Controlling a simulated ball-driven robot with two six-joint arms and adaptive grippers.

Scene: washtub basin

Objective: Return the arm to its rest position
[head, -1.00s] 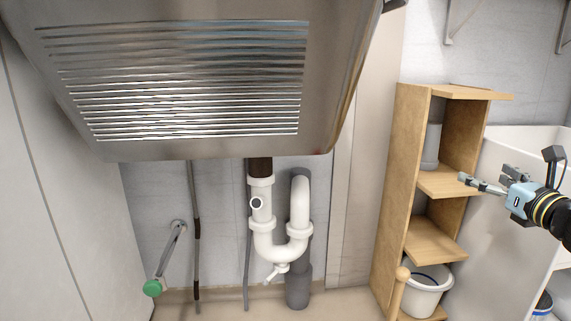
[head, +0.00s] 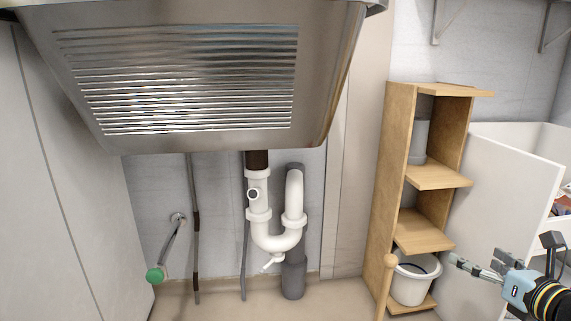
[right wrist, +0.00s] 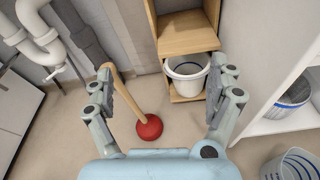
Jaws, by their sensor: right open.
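My right gripper (head: 474,268) is at the lower right of the head view, in front of a white panel and right of the shelf. In the right wrist view its two fingers (right wrist: 163,90) are spread wide, with nothing held between them. Past the fingers that view shows the floor, a plunger with a red cup (right wrist: 149,127) and a white bucket (right wrist: 187,75), all apart from the gripper. My left gripper does not show in either view.
The metal washtub (head: 190,80) hangs above a white drain trap (head: 275,238). A green-knobbed valve (head: 155,275) sits at lower left. A wooden shelf (head: 377,200) stands near the gripper. A white cabinet (head: 510,185) is behind it. Some floor is clear.

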